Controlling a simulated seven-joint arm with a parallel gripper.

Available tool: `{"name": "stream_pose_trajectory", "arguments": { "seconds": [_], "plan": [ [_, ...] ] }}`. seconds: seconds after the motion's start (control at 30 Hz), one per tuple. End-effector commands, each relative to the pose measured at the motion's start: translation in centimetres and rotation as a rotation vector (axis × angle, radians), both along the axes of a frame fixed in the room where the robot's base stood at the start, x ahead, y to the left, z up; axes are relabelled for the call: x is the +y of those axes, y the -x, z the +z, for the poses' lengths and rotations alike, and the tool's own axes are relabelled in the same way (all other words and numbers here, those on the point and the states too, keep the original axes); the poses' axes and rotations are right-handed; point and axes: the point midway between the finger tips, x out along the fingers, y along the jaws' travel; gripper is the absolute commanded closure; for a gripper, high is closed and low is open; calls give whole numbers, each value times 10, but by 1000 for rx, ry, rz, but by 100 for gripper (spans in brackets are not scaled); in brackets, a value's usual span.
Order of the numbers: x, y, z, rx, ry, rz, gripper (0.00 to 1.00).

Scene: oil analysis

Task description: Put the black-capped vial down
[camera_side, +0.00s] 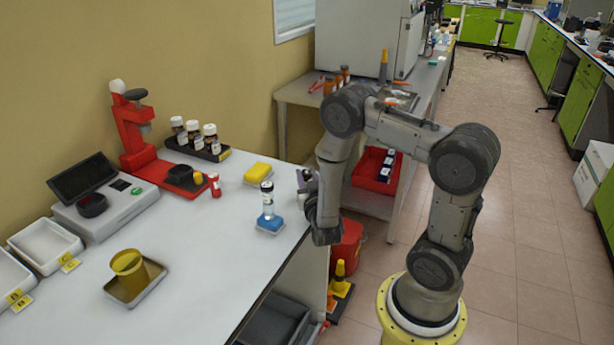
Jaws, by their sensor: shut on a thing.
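My gripper (305,184) is beside the right edge of the white bench, to the right of a blue pad (270,224). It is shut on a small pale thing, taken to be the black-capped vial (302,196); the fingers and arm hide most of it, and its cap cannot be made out.
On the white bench (205,280) are a yellow sponge (258,173), a red stand (132,130), a rack of dark bottles (207,150), a scale (118,212) and a gold cup (128,264) on a tray. The bench's front middle is clear. A red bin (347,243) stands below.

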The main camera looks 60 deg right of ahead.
Motion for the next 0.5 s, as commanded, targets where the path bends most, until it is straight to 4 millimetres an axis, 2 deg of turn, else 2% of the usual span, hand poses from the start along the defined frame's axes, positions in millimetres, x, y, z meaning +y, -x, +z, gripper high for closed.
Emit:
{"name": "stream_pose_trajectory", "arguments": {
  "seconds": [0.13,0.17,0.3,0.33,0.5],
  "plan": [
    [0,0,-5,2,-1,0,100],
    [0,0,-5,2,-1,0,64],
    [0,0,-4,1,0,0,39],
    [0,0,-4,1,0,0,36],
    [0,0,-4,1,-1,0,36]
  ]
}}
